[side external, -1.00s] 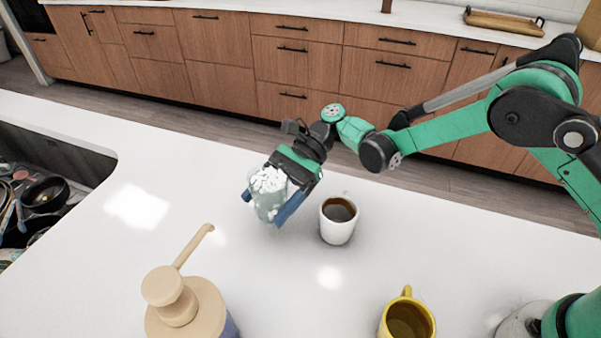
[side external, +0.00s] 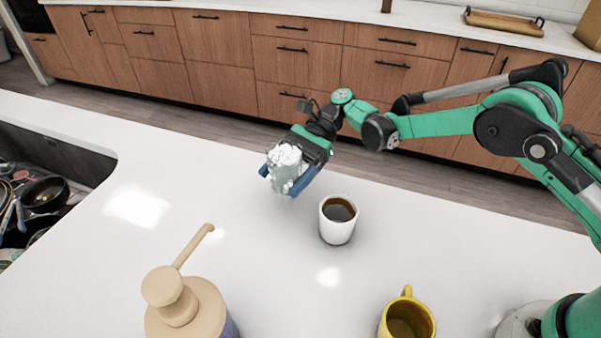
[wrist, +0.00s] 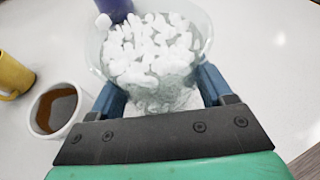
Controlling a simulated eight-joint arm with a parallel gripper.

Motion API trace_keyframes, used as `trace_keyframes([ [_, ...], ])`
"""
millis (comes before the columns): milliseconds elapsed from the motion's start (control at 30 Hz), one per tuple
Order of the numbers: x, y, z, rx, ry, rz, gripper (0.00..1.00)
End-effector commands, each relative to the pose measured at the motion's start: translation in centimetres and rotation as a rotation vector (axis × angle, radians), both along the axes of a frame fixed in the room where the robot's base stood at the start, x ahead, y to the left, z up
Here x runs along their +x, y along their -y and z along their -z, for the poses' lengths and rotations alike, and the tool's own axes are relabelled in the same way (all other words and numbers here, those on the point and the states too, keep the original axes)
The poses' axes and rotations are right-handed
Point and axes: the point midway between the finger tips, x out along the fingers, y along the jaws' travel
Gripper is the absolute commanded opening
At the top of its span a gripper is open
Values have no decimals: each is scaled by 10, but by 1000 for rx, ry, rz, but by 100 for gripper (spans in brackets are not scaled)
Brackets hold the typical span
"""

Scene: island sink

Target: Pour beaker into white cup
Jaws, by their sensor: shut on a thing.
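My gripper (side external: 291,178) is shut on a clear beaker (side external: 286,176) filled with white pellets heaped at its top. In the wrist view the beaker (wrist: 165,83) sits between the blue fingers (wrist: 163,90), and it looks nearly upright. The white cup (side external: 338,229) stands upright on the counter with dark brown liquid in it. It lies to the right of and nearer the camera than the beaker, apart from it. The cup also shows at the left in the wrist view (wrist: 43,124).
A yellow mug (side external: 407,319) stands at the front edge of the picture. A tan pump bottle (side external: 185,300) stands at front left. The sink (side external: 45,145) with dishes, including a dark pan (side external: 45,192), is at far left. The counter around the cup is clear.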

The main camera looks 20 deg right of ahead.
Motion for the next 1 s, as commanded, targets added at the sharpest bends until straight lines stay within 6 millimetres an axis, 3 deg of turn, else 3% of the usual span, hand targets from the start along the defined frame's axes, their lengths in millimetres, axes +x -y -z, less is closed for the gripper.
trace_keyframes([
  [267,-3,4,-7,0,-1,0,9],
  [700,-39,21,-44,-2,-6,0,9],
  [1000,-53,27,-55,-2,-7,1,9],
])
